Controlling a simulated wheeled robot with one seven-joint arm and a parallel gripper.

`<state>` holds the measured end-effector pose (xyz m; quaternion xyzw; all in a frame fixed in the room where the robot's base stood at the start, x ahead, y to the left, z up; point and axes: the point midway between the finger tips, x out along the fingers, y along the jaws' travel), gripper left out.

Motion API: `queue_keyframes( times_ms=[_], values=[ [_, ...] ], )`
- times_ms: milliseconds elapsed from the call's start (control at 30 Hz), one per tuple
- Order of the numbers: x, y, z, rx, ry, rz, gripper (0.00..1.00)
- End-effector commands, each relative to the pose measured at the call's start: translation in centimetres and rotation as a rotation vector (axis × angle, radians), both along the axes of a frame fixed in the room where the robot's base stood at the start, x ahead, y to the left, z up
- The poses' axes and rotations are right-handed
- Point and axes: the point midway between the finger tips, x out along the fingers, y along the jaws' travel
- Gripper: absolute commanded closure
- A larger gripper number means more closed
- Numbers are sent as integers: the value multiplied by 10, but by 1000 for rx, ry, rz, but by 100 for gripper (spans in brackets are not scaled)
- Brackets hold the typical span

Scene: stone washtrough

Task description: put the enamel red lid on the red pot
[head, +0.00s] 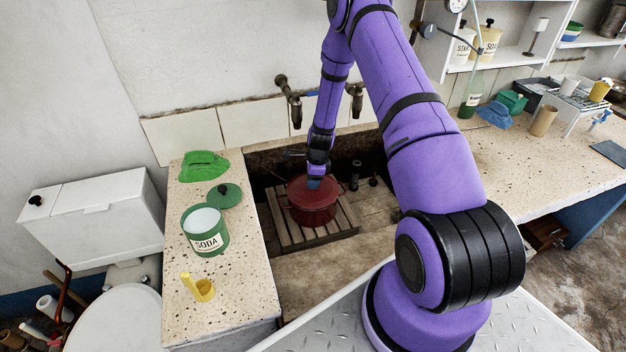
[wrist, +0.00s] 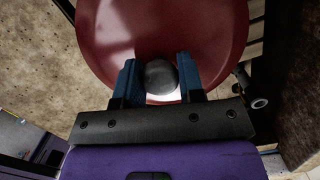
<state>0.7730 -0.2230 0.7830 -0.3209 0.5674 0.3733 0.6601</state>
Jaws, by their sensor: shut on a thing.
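The red pot (head: 314,214) stands on a slatted wooden rack down in the stone trough. The enamel red lid (head: 299,188) is at the top of the pot; from the head view I cannot tell whether it rests fully on the rim. My gripper (head: 314,182) is over the lid and partly hides it. In the wrist view the lid (wrist: 125,50) fills the upper middle, and my gripper (wrist: 160,85) has its two blue fingers on either side of the dark round knob (wrist: 160,77), shut on it. The pot is hidden under the lid in the wrist view.
The wooden rack (head: 345,222) lies on the trough floor, with taps (head: 292,97) on the wall behind. A green SODA canister (head: 205,232), its green lid (head: 226,195), a green cloth (head: 203,166) and a yellow scoop (head: 198,287) are on the left counter.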

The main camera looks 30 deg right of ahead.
Motion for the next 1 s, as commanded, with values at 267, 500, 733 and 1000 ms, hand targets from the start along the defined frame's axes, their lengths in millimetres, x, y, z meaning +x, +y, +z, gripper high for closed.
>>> queue_keyframes(
  times_ms=[267, 500, 733, 1000],
  values=[
    [0, 0, -2, 0, 0, -1, 94],
    [0, 0, -4, 0, 0, -1, 94],
    [0, 0, -4, 0, 0, 0, 94],
    [0, 0, -4, 0, 0, 0, 35]
  ],
)
